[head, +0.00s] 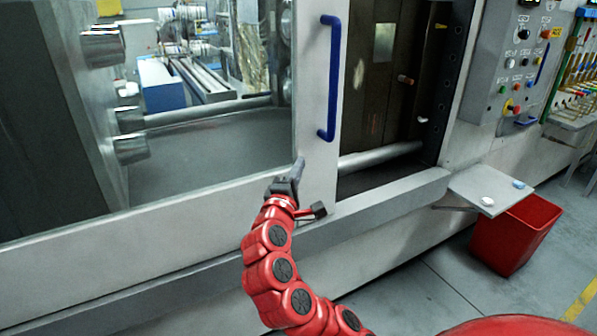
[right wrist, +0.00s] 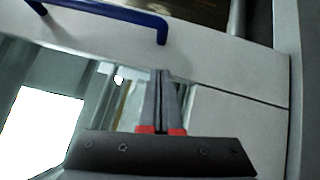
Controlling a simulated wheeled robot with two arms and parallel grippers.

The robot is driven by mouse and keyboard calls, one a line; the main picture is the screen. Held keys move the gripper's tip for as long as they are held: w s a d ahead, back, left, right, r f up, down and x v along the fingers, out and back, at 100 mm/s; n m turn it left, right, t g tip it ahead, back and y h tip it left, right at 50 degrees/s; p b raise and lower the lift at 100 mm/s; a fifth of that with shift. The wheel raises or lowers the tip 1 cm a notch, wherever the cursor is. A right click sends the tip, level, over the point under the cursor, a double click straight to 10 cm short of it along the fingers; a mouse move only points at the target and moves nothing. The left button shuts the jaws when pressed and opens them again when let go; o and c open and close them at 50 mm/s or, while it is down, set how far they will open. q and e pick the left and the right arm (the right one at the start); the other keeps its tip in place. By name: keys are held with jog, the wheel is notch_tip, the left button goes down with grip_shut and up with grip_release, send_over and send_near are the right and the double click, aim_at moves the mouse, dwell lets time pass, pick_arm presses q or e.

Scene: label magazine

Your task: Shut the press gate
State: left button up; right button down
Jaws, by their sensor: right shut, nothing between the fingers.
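The press gate (head: 318,172) is a pale sliding door with a large window and a blue upright handle (head: 332,80) near its right edge. It stands partly open, with a dark opening (head: 385,100) to its right. My right gripper (head: 299,163) is shut and empty, in front of the gate's frame, below and left of the handle. In the right wrist view its closed fingers (right wrist: 161,75) point toward the gate, just below the handle's end (right wrist: 162,35). I cannot tell whether the fingertips touch the gate. My left gripper is not in view.
A control panel (head: 520,60) with buttons is on the right. A small shelf (head: 488,190) with two small items juts out above a red bin (head: 515,235). A ledge (head: 390,200) runs below the gate. Grey floor at the lower right is partly free.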

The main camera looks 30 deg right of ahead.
aim_at(322, 137)
jog(key=w+d, duration=0.1)
jog(key=d, duration=0.1)
jog(key=w+d+r, duration=0.1)
jog(key=d, duration=0.2)
jog(key=w+d, duration=0.1)
jog(key=d, duration=0.1)
jog(key=shift+w+d+r, duration=0.25)
jog(key=shift+w+d, duration=0.05)
jog(key=shift+w, duration=0.1)
jog(key=shift+d, duration=0.35)
jog(key=shift+d, duration=0.15)
